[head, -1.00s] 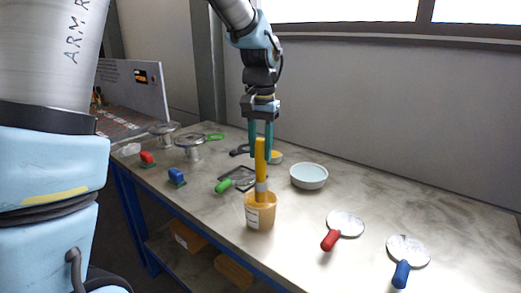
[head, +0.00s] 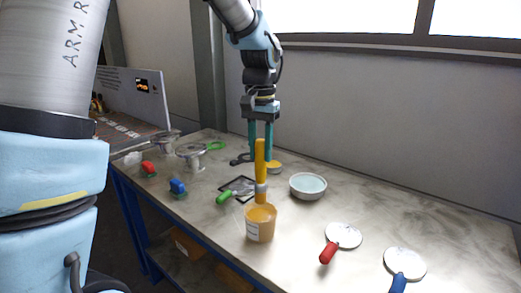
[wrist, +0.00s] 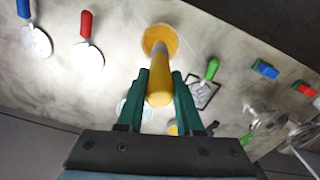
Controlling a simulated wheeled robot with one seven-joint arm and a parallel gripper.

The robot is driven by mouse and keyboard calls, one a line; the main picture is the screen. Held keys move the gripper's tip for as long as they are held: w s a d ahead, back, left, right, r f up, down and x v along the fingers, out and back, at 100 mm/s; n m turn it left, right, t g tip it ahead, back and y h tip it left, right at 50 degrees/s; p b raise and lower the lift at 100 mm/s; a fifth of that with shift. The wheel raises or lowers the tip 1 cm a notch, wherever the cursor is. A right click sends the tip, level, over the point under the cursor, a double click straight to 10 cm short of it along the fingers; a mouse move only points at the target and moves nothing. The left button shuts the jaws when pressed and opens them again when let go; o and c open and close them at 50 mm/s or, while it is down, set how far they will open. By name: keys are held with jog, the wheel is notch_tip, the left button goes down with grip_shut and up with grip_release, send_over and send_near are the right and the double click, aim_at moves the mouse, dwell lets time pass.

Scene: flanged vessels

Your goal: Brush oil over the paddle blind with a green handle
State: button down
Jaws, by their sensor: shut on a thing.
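My gripper (head: 260,150) is shut on the yellow handle of a brush (head: 260,160), which hangs upright. In the wrist view the handle (wrist: 160,92) sits between the teal fingers. The brush's lower end is at the mouth of an orange oil jar (head: 260,224) with a white label; its bristles are mostly hidden, and I cannot tell whether they are inside.
Red-handled (head: 343,236) and blue-handled (head: 405,263) round paddles lie at the right. A white bowl (head: 307,187) stands behind the jar. Flanged vessels (head: 191,152) and red and blue blocks (head: 177,187) are at the left. Bare table lies between bowl and red paddle.

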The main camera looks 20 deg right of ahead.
aim_at(261, 140)
notch_tip(261, 140, up, 4)
jog(key=p, duration=0.3)
jog(key=shift+r+p, duration=0.1)
jog(key=shift+p, duration=0.2)
